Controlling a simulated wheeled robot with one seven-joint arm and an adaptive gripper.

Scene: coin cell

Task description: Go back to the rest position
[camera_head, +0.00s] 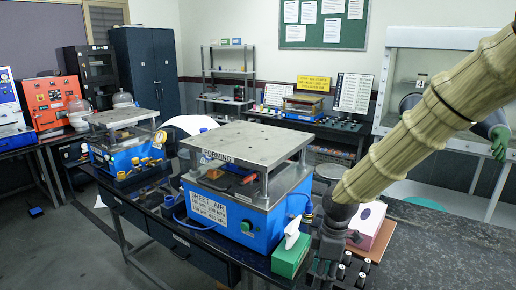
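My arm, in a ribbed beige sleeve, comes in from the upper right of the head view and slopes down to the left. My gripper (322,268) hangs at its end, dark and pointing down, at the lower right of the blue forming press (232,228). It is beside the green tissue box (291,257) and near several small dark-and-silver cylinders (346,258). Its fingertips are too dark and small to tell whether they are apart or hold anything.
The forming press has a metal top plate (248,142). A pink-and-white box (367,224) stands right of my gripper. A second blue press (125,145) stands behind left. The dark countertop (440,250) at right is mostly clear. A glovebox hood (425,95) stands behind.

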